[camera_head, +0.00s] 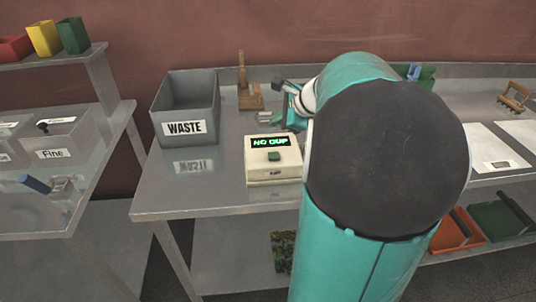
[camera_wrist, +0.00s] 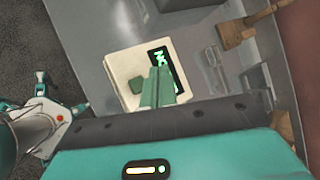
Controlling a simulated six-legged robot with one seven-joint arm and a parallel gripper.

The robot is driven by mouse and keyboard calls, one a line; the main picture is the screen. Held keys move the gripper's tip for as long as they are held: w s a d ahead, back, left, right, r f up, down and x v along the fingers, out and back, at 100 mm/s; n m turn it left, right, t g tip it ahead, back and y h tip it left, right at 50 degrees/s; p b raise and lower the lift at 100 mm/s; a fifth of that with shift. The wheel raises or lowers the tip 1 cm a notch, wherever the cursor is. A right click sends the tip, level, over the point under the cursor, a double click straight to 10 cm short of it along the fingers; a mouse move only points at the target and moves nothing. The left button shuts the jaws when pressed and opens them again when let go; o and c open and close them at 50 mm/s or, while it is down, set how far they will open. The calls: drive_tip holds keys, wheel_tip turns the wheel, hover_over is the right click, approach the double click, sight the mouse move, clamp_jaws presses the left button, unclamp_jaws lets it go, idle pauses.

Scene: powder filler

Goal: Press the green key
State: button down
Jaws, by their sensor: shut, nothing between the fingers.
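The cream filler box (camera_head: 274,172) stands on the grey table with a dark display (camera_head: 270,142) on top, reading "NO CUP" in green letters. The green key (camera_head: 274,156) is below the display, and it also shows in the wrist view (camera_wrist: 136,83). My gripper (camera_wrist: 158,82) is shut and empty in the wrist view. Its teal fingers overlap the box and hide part of the display, just beside the key. I cannot tell the gap between the fingertips and the box. In the head view my arm hides most of what lies right of the box.
A grey bin marked WASTE (camera_head: 186,108) stands left of the box. A wooden tool (camera_head: 246,92) stands behind it, and a small metal piece (camera_head: 265,118) lies nearby. A side table (camera_head: 60,205) holds a container marked Fine (camera_head: 55,148). Bare table lies left of the box.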

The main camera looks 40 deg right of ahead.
sight(277, 156)
drive_tip(key=shift+f, duration=4.45)
drive_tip(key=shift+f, duration=0.15)
drive_tip(key=shift+f, duration=0.3)
drive_tip(key=shift+f, duration=0.4)
drive_tip(key=shift+r, duration=0.85)
drive_tip(key=shift+r, duration=0.15)
